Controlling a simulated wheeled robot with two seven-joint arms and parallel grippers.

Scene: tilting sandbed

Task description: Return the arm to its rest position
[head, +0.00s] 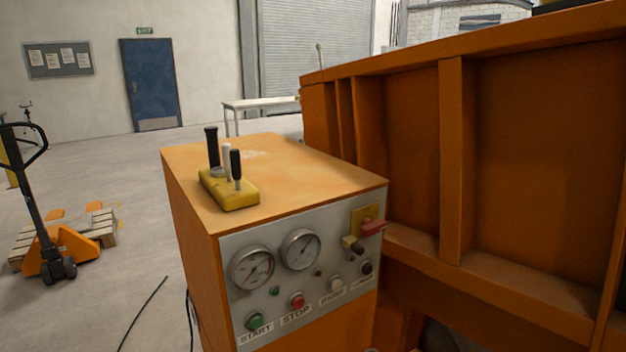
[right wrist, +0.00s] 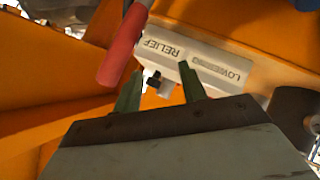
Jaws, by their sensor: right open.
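My right gripper (right wrist: 160,72) shows in the right wrist view, its two green fingers apart with no object clearly held between them. A red handle (right wrist: 122,50) lies beside the left finger; I cannot tell whether they touch. A small black fitting (right wrist: 152,79) shows between and beyond the fingers. Neither gripper shows in the head view. My left gripper is out of sight.
The orange control cabinet (head: 275,170) carries a yellow lever block (head: 230,192), gauges, buttons and a red handle (head: 373,228). The orange sandbed wall (head: 450,160) stands close on the right. A pallet truck (head: 65,250) stands left. Open floor (head: 110,290) lies between.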

